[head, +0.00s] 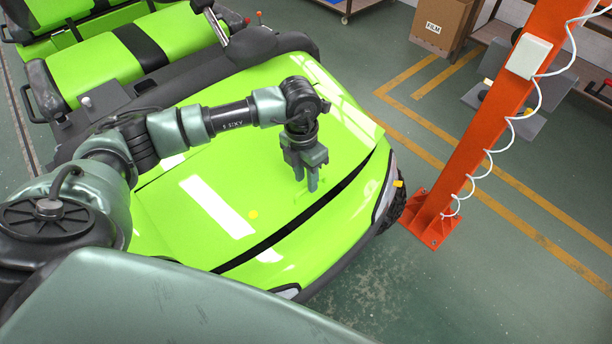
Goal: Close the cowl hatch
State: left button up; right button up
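The cowl hatch (226,170) is the bright green panel on the front of the cart. A dark gap runs along its front edge, between it and the green nose (318,243), so the hatch stands slightly raised there. My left gripper (306,184) points down over the right part of the hatch, near the front edge. Its two fingers show apart with nothing between them. I cannot tell whether the fingertips touch the panel. My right gripper is not in view.
The cart's green seats (97,67) are at the upper left. An orange post (478,135) with a coiled white cable stands to the right of the cart. A cardboard box (440,25) is at the back.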

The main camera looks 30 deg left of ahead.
pick_arm(q)
jog(key=shift+w+r+b, duration=0.1)
jog(key=shift+r+b, duration=0.3)
jog(key=shift+r, duration=0.1)
notch_tip(320, 180, up, 7)
jog(key=b, duration=0.2)
jog(key=shift+a+b, duration=0.3)
jog(key=shift+a, duration=0.05)
jog(key=shift+f, duration=0.1)
jog(key=shift+c, duration=0.2)
